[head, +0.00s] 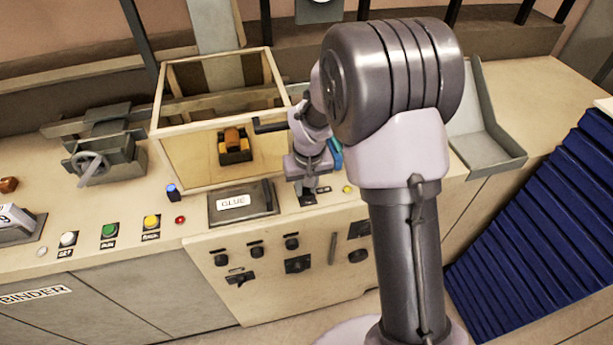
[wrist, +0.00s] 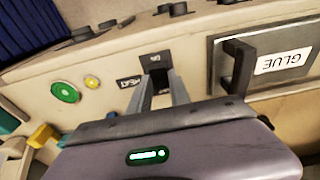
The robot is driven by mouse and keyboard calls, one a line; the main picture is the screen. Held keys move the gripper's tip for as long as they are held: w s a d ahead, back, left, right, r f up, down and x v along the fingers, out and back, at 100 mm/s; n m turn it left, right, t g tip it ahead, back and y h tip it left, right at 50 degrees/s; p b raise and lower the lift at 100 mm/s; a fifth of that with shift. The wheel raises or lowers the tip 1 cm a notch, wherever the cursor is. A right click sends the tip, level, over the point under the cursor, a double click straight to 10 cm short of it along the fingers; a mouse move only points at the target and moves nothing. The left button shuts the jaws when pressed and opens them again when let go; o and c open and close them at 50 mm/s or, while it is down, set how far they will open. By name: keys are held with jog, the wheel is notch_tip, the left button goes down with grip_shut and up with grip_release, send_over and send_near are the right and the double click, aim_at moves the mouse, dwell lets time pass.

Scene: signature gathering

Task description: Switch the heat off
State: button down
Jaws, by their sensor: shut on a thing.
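The heat switch sits on a small dark plate (wrist: 154,59) in the wrist view, beside a black label (wrist: 130,81) that appears to read HEAT upside down. My gripper (wrist: 158,84) has its two fingers closed together over the dark switch lever (wrist: 157,74). In the head view my gripper (head: 308,186) points down onto the counter just right of the glue lid. The fingers hide most of the lever there, and I cannot tell which way it is set.
The glue lid (head: 231,203) with its black handle (wrist: 239,66) lies close beside my gripper. A glass-walled box (head: 190,165) stands behind it. A yellow lamp (head: 348,189) and a green button (wrist: 66,92) are nearby. Several knobs (head: 291,243) line the front panel.

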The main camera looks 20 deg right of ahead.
aim_at(308, 203)
dwell(0.3)
jog(key=c, duration=1.2)
grip_release()
notch_tip(308, 203, up, 17)
jog(key=s+p, duration=0.2)
jog(key=p, duration=0.1)
jog(key=shift+s+r, duration=0.1)
jog(key=shift+s, duration=0.05)
